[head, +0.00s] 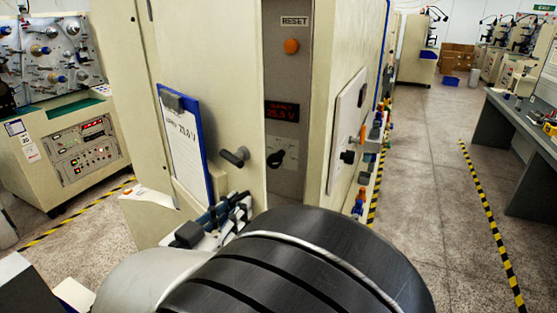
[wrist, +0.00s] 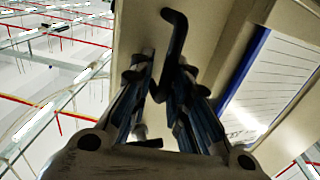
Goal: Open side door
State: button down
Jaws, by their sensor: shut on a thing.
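The cream door panel (head: 205,60) of the cabinet fills the left middle of the head view. A dark handle (head: 235,157) sticks out of it near its right edge. In the wrist view a bent black handle (wrist: 175,50) passes between the fingers of my gripper (wrist: 160,75). My gripper (head: 228,212) is shut on it, low in front of the door in the head view. My dark wrist hides part of the scene below, and the exact contact is hard to see.
A blue clipboard (head: 188,150) hangs on the door, left of the handle. A grey panel (head: 288,100) with an orange button and a red display stands right of the door edge. Free floor (head: 425,190) lies right of the cabinet, before a grey bench (head: 520,150).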

jog(key=s+a+p, duration=0.4)
jog(key=s+a, duration=0.3)
jog(key=a, duration=0.5)
jog(key=shift+s+a+r+p, duration=0.2)
jog(key=shift+a+r+p, duration=0.1)
jog(key=shift+a+r, duration=0.05)
jog(key=c, duration=1.8)
grip_release()
jog(key=shift+o, duration=0.5)
jog(key=shift+w+a+f, duration=0.1)
jog(key=shift+w+f, duration=0.05)
jog(key=shift+w, duration=0.2)
jog(key=shift+s, duration=0.15)
